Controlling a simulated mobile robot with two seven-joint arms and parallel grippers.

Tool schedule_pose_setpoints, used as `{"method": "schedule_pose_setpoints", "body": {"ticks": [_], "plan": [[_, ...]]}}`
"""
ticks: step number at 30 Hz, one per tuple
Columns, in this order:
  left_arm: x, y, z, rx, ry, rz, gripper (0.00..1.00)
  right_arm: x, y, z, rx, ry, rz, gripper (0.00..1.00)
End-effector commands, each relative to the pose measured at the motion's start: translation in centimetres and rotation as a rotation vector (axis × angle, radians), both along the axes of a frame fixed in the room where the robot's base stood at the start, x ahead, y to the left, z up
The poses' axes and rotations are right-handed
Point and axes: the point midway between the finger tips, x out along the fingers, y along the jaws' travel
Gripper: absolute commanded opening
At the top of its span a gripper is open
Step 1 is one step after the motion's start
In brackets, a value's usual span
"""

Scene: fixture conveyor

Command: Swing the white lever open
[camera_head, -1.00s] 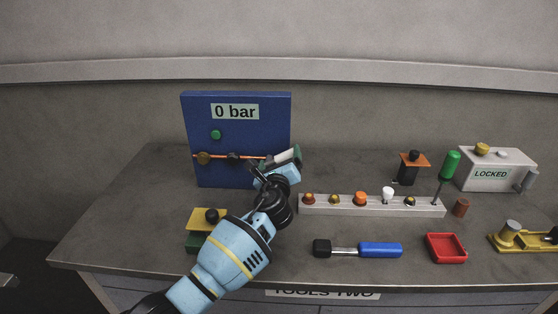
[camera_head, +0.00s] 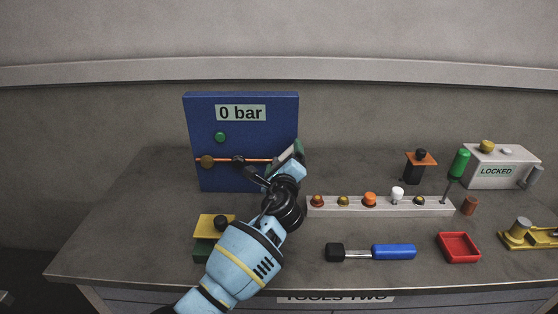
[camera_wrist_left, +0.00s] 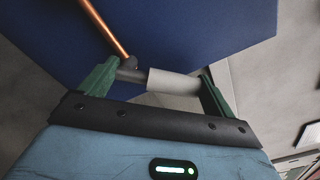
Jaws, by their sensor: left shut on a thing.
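The white lever (camera_head: 284,156) is at the right end of the copper pipe (camera_head: 228,159) on the blue panel (camera_head: 240,179). It slants up to the right. In the left wrist view its pale round handle (camera_wrist_left: 174,84) lies between my green fingers, with a darker stem at the pipe end. My left gripper (camera_head: 284,160) is shut on the lever and partly hides it in the head view; it also shows in the left wrist view (camera_wrist_left: 158,86). The panel's label reads "0 bar". My right gripper is in neither view.
A yellow-topped block (camera_head: 212,226) stands beside my left forearm. A pale rail (camera_head: 380,208) with several knobs is right of the gripper. A blue-handled mallet (camera_head: 393,252) and red tray (camera_head: 459,248) lie in front. A grey "LOCKED" box (camera_head: 496,171) stands at the right.

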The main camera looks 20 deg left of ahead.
Motion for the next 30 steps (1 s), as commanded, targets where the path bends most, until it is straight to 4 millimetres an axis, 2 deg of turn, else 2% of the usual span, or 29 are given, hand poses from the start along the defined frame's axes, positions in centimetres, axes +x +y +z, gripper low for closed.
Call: {"method": "schedule_pose_setpoints", "body": {"ticks": [18, 30], "plan": [[-0.6, 1.8, 0.4, -0.52, -0.148, 0.002, 0.49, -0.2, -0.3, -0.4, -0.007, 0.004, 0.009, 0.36], [-0.8, 2.6, 0.5, -0.694, -0.198, 0.002, 0.49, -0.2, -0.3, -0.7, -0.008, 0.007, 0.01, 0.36]]}}
